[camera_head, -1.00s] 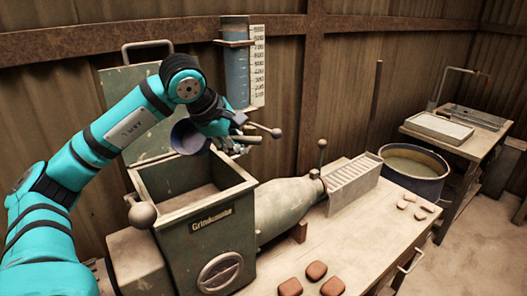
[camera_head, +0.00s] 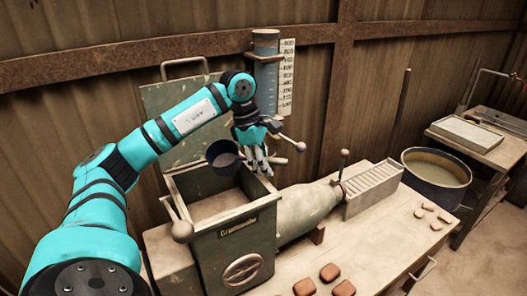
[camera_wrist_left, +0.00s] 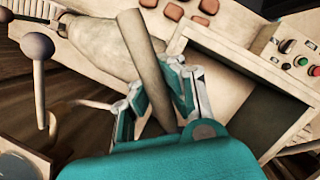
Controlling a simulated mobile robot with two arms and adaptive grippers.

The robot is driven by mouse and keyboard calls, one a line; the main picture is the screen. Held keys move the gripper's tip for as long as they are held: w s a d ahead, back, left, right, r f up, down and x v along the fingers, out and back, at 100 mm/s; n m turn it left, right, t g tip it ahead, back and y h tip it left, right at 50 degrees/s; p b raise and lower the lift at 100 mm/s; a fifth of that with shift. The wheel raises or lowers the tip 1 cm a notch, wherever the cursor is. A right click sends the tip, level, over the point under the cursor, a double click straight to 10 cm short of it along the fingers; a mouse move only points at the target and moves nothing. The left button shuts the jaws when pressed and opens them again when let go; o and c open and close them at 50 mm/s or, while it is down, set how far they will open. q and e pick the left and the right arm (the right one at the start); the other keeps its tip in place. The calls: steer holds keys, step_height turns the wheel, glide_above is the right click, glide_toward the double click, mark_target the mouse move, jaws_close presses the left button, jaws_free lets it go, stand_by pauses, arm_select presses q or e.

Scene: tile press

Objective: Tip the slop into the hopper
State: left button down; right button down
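The hopper (camera_head: 232,223) is an open-topped green-grey metal box with a pale interior, at the centre left of the head view. It also shows in the left wrist view (camera_wrist_left: 262,130). A dark blue cup (camera_head: 223,160) hangs above the hopper's back part, rim facing up and towards the head camera. I cannot make out slop inside it. My left gripper (camera_head: 258,163) is just right of the cup, above the hopper's back right corner. In the left wrist view its fingers close on a grey round handle (camera_wrist_left: 148,60). The right gripper is out of view.
A gauge tank (camera_head: 265,75) stands behind, with a ball-ended lever (camera_head: 300,147) close right of my gripper. Brown tiles (camera_head: 330,272) lie in front. A tub (camera_head: 436,187) stands at right.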

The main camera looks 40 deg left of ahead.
arm_select(q)
steer(key=g+p, duration=0.1)
steer(key=p, duration=0.1)
steer(key=g+h+p, duration=0.1)
steer(key=p, duration=0.1)
steer(key=shift+s+d+f+g, duration=0.15)
steer(key=shift+f+g, duration=0.15)
steer(key=shift+r+g+h+p, duration=0.35)
steer(key=shift+r+p, duration=0.35)
steer(key=shift+p, duration=0.25)
steer(key=shift+s+r+n+p, duration=0.15)
steer(key=shift+r+n+p, duration=0.15)
steer(key=shift+r+p, duration=0.55)
steer(key=shift+g, duration=0.25)
steer(key=shift+f, duration=0.1)
